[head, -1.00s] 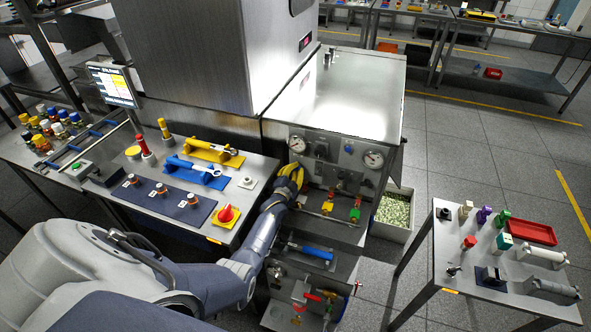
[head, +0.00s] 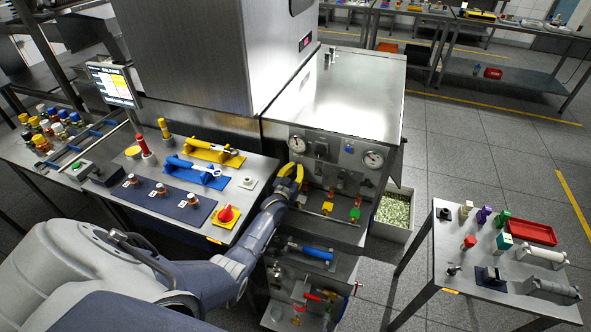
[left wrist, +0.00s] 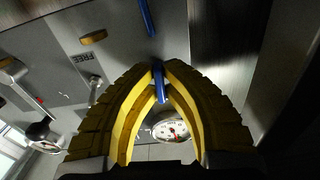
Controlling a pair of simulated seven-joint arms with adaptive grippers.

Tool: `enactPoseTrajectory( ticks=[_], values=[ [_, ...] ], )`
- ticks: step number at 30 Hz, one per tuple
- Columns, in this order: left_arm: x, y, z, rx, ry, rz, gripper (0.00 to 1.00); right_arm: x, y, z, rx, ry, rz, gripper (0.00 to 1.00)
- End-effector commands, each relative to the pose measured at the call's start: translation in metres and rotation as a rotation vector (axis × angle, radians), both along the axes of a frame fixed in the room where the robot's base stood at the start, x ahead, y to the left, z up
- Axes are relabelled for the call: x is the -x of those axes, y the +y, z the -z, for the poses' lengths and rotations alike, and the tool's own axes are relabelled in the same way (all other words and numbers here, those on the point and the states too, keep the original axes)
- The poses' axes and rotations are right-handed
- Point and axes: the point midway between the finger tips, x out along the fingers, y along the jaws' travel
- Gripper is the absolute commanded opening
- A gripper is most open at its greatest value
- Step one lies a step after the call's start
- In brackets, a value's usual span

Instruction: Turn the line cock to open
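My left gripper (head: 292,174) is at the left side of the steel valve panel (head: 327,172), below the left gauge. In the left wrist view its yellow fingertips (left wrist: 158,72) come together around a narrow blue lever (left wrist: 158,88), which looks pinched between them. I take this lever to be the line cock's handle; in the head view it is hidden behind my gripper. Another blue bar (left wrist: 147,17) shows beyond the fingertips. A round gauge (left wrist: 171,129) shows between the fingers. My right gripper is not in view.
The console (head: 250,205) stands close on the left with levers and a red knob.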

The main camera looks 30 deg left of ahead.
Motion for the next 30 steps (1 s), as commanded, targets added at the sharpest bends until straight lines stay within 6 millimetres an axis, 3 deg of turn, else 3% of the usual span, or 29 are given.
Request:
enactPoseTrajectory(
  ticks=[24,25,30],
  values=[
    [-0.0004,0.0002,-0.0007,0.101,-0.023,0.0,0.0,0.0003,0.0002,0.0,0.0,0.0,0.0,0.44],
    [-0.0004,0.0002,-0.0007,0.101,-0.023,0.0,0.1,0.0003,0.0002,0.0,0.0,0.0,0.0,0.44],
    [-0.0003,0.0001,-0.0005,0.101,-0.023,0.0,0.3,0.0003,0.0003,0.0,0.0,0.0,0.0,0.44]
  ],
)
